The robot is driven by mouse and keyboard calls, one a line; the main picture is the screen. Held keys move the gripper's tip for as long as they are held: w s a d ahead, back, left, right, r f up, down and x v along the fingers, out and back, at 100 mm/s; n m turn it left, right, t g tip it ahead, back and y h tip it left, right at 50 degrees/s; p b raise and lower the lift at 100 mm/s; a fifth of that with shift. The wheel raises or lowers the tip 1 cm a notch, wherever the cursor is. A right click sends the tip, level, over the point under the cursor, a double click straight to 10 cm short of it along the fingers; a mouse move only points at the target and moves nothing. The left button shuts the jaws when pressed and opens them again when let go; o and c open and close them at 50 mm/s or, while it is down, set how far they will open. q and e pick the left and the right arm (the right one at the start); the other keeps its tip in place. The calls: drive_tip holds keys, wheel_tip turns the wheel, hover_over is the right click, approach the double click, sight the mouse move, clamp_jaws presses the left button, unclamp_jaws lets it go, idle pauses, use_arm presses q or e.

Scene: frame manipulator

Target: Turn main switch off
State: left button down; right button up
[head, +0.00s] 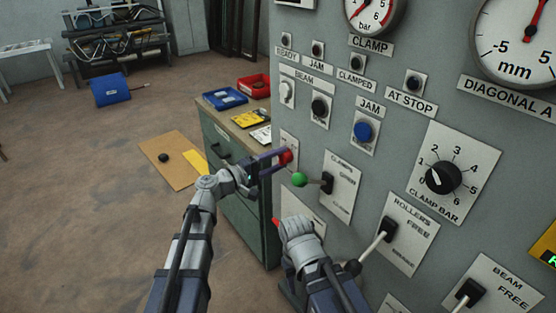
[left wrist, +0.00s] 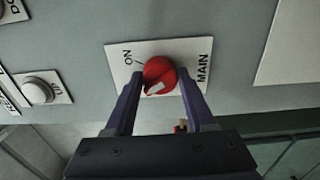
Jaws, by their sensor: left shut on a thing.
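The main switch is a red round knob (left wrist: 160,72) on a white plate (left wrist: 119,60) lettered ON and MAIN in the left wrist view. A pale mark shows on the knob's lower part in that view, away from the ON lettering. In the head view the red knob (head: 287,157) sits at the panel's left edge. My left gripper (left wrist: 162,88) is shut on the knob, one purple finger at each side; it also shows in the head view (head: 278,160). My right arm's wrist is low in the head view; its fingers cannot be made out.
Close by are a green-ball lever (head: 299,180), a black-tipped lever (head: 385,231) marked ROLLERS and a blue button (head: 363,131). A grey-green cabinet (head: 228,150) with trays stands left of the panel. A white button (left wrist: 38,92) is left of the knob in the wrist view.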

use_arm(q)
drive_tip(key=shift+c, duration=1.2)
unclamp_jaws()
drive_tip(key=v, duration=0.8)
drive_tip(key=shift+d+f, duration=0.1)
